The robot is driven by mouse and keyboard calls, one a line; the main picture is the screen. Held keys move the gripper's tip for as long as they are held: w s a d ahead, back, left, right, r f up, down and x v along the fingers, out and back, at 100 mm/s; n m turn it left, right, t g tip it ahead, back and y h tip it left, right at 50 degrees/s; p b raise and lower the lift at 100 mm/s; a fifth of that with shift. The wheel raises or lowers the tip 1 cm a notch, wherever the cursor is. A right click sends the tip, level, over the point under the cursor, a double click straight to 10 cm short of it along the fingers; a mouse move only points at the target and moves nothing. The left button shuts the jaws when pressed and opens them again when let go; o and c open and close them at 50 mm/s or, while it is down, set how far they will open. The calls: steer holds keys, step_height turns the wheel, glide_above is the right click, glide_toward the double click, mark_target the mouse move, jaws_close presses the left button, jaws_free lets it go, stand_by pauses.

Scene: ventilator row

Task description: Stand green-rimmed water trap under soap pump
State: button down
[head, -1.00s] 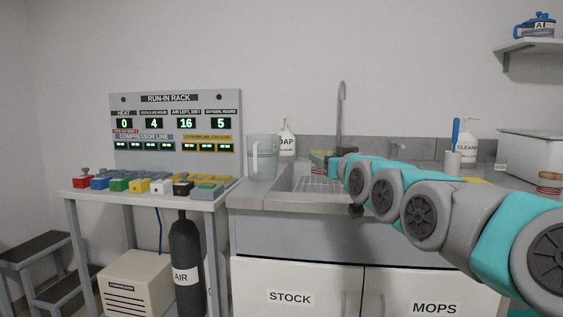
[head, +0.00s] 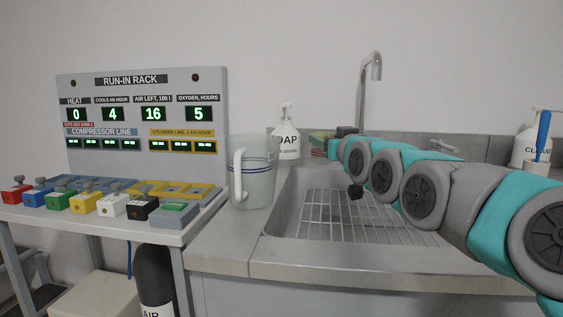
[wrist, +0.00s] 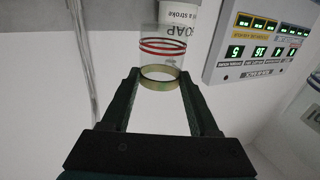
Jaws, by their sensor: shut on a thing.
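The water trap (wrist: 162,78) is a clear cup with red bands and a yellow-green rim. In the wrist view it sits between the fingers of my gripper (wrist: 160,100), which is shut on it. The white soap pump (head: 286,138) stands at the back left of the sink. In the wrist view the soap pump (wrist: 178,18) shows upside down, behind the trap. In the head view the trap (head: 320,146) is partly seen right of the pump, at the end of my arm. I cannot tell the gap between trap and pump.
A clear jug (head: 255,180) with blue bands stands on the counter left of the sink (head: 310,225). A tap (head: 372,90) rises behind the sink. The run-in rack (head: 140,120) is at left. A cleaner bottle (head: 528,150) is at right.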

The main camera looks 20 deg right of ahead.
steer(key=w+a, duration=0.1)
steer(key=w, duration=0.4)
steer(key=w+a+f+p, duration=0.1)
steer(key=w, duration=0.4)
steer(key=w+a, duration=0.2)
steer(key=w, duration=0.3)
steer(key=shift+f+p, duration=0.25)
steer(key=shift+p, duration=0.15)
steer(key=shift+f, duration=1.7)
steer(key=shift+f, duration=0.2)
steer(key=shift+c, duration=0.7)
jaws_free()
